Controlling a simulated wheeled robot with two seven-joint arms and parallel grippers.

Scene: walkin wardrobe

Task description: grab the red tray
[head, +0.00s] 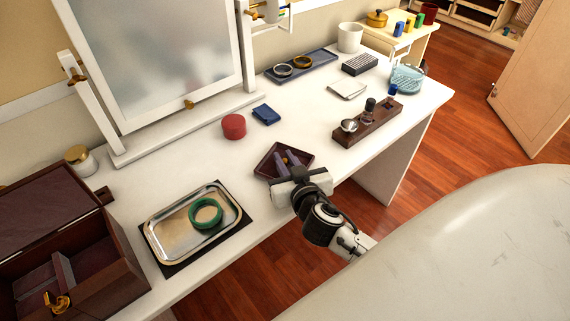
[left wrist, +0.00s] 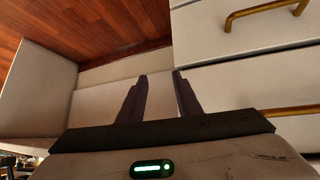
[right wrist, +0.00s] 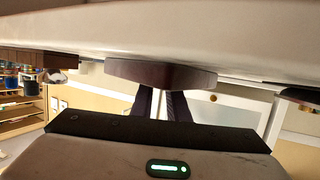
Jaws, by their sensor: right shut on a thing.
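The red tray (head: 262,168) is a small, dark maroon, square tray near the front edge of the white dressing table in the head view. My right gripper (head: 287,160) reaches over its near side, with its fingers at the tray. In the right wrist view the tray (right wrist: 150,74) shows as a dark shape at the fingertips, and my right gripper (right wrist: 162,92) is shut on it. Whether the tray is lifted off the table I cannot tell. My left gripper (left wrist: 160,76) is open and empty, facing pale drawers with brass handles (left wrist: 270,12); it is outside the head view.
Left of the tray, a silver tray (head: 160,231) with a green ring (head: 206,214) lies on a dark mat, beside an open wooden box (head: 100,275). A red round box (head: 233,126) and blue item (head: 266,114) lie behind. A wooden stand (head: 368,124) is right.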

